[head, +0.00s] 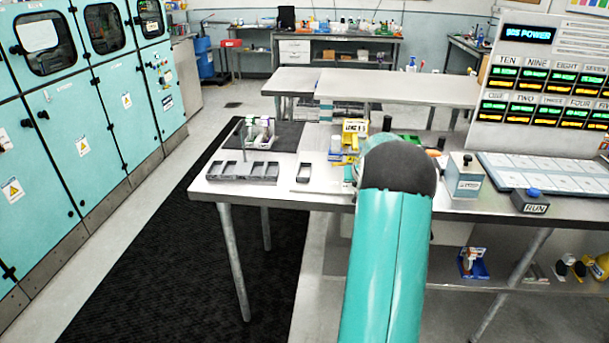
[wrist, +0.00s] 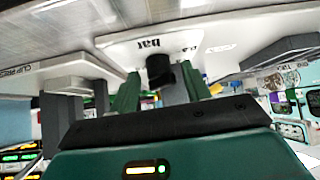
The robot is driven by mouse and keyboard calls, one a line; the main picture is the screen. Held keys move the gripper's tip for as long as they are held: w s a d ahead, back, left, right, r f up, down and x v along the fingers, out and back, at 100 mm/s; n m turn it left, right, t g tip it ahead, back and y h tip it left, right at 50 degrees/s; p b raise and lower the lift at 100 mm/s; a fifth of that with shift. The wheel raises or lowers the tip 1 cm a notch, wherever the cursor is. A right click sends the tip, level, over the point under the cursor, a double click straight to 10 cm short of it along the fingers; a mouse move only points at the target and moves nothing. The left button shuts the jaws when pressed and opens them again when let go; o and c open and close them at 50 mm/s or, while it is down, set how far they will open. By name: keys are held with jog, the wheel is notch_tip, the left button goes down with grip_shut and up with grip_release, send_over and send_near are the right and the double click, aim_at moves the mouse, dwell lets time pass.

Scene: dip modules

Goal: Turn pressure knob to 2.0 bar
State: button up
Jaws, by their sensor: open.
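The black pressure knob (wrist: 160,70) shows near the middle of the wrist view, on a pale panel (wrist: 120,40) with upside-down "bar" lettering. My gripper (wrist: 161,84) is open, with a green-padded finger on each side of the knob. The knob appears to lie between the fingertips or just beyond them, and I cannot tell whether either finger touches it. The knob's exact setting is not readable. In the head view my teal arm reaches over the bench and hides the gripper and the knob.
The metal bench (head: 290,196) holds black trays (head: 243,172) and small bottles at left. A white box with a black knob (head: 464,175), a blue RUN button (head: 533,195) and a lit display panel (head: 550,80) stand right of my arm. A yellow-labelled unit (head: 355,126) stands close beside it.

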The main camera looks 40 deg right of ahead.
jog(key=v, duration=1.4)
jog(key=w+a+r+n+y, duration=0.1)
jog(key=a+r, duration=0.1)
jog(key=a, duration=0.8)
jog(key=w+a+r+n+y, duration=0.1)
jog(key=w+a+r+n, duration=0.1)
jog(key=a, duration=0.8)
jog(key=shift+w+r+t, duration=0.2)
jog(key=shift+r+t, duration=0.1)
jog(key=shift+r, duration=0.35)
